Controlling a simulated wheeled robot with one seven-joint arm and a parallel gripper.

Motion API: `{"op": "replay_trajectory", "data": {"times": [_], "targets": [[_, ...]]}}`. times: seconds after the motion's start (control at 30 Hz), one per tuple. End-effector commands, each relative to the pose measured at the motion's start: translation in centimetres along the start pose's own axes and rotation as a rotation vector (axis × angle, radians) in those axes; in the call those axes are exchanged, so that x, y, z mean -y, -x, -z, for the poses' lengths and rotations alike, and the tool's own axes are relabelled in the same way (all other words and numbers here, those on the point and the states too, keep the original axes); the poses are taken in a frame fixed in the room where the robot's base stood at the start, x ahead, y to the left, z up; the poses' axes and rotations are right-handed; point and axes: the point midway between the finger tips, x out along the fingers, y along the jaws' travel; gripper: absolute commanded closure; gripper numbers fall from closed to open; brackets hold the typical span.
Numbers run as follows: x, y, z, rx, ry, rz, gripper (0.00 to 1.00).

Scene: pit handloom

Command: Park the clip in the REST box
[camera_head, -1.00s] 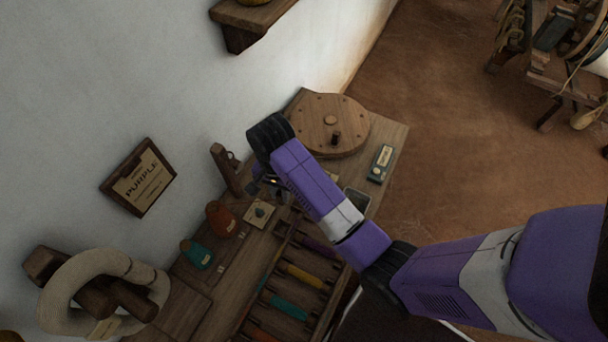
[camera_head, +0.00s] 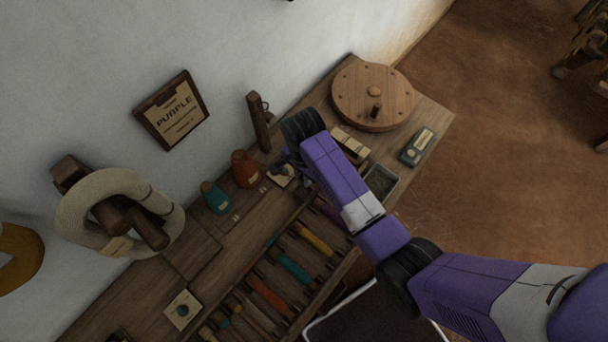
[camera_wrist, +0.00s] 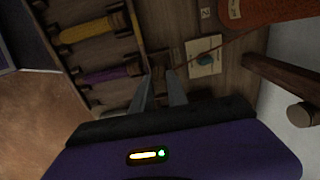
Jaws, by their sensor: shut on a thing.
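My gripper (camera_wrist: 160,82) is low over the bench in the wrist view, its two fingers close together on a small brown thing (camera_wrist: 159,74) at their tips. I take this to be the clip, but it is dark and partly covered by the fingers. In the head view my gripper (camera_head: 284,160) is mostly hidden by my arm, just above a pale card (camera_head: 282,178). No REST lettering is legible. A small dark open tray (camera_head: 381,182) sits right of my arm.
A rack of coloured bobbins (camera_head: 294,268) lies at the bench front. A round wooden disc (camera_head: 373,97) and a labelled teal block (camera_head: 417,147) are farther right.

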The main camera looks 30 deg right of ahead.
Motion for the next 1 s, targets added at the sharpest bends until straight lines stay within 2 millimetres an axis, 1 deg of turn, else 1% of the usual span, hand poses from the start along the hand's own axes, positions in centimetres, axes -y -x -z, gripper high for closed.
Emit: {"op": "replay_trajectory", "data": {"times": [0.03, 0.6, 0.73, 1.0], "targets": [[0.0, -1.0, 0.0, 0.0, 0.0, 0.0, 1.0], [0.0, -5.4, 0.0, 0.0, 0.0, 0.001, 1.0], [0.0, -5.9, 0.0, 0.0, 0.0, 0.0, 1.0], [0.0, -5.9, 0.0, 0.0, 0.0, 0.0, 1.0]]}}
